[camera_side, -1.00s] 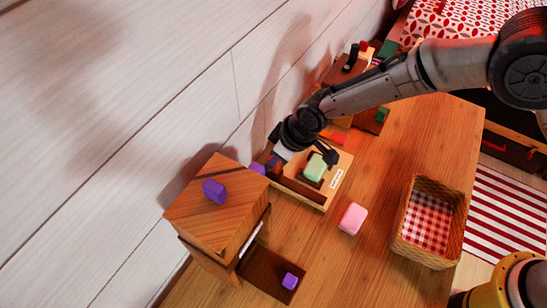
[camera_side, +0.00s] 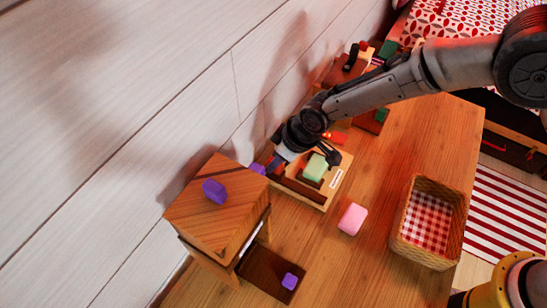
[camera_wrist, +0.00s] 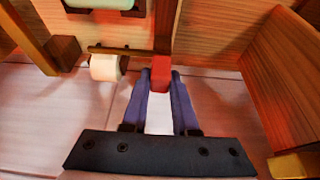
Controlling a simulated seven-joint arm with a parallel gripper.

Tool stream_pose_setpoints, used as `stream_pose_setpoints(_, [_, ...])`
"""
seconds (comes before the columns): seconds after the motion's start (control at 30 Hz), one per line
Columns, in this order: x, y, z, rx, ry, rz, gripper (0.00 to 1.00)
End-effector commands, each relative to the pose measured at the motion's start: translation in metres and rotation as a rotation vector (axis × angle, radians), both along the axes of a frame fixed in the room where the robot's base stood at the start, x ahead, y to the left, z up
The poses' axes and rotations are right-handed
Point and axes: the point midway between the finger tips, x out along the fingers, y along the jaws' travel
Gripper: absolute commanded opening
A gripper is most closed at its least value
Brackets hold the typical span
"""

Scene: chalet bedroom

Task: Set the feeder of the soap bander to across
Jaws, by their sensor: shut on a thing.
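The soap bander (camera_side: 318,200) is a low light-wood station with a white label, beside the white plank wall. A pale green soap (camera_side: 314,167) rests on it; a green edge shows at the top of the wrist view (camera_wrist: 110,3). In the wrist view my gripper (camera_wrist: 161,80) is shut on a small red block (camera_wrist: 161,68), which looks like the feeder's handle. A white roll (camera_wrist: 106,67) on a wooden rod is just left of it. In the side view my wrist partly hides the bander's wall side. I cannot tell the feeder's setting.
A wooden stand (camera_side: 216,235) holds a purple block (camera_side: 214,191), with a dark tray (camera_side: 258,270) and another purple block (camera_side: 290,281) below. A pink soap (camera_side: 352,219) and a wicker basket (camera_side: 402,222) are on the table. More wooden stations stand behind my arm.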

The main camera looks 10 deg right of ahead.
Motion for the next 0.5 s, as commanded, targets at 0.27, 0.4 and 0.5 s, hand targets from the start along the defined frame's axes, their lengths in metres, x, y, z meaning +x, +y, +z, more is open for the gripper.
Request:
stream_pose_setpoints(0.27, [-0.038, -0.036, 0.002, 0.003, 0.002, 0.0, 0.0])
stream_pose_setpoints(0.4, [-0.055, -0.052, 0.002, 0.005, 0.0, 0.002, 0.0])
stream_pose_setpoints(0.5, [-0.062, -0.06, 0.002, 0.003, -0.001, 0.001, 0.0])
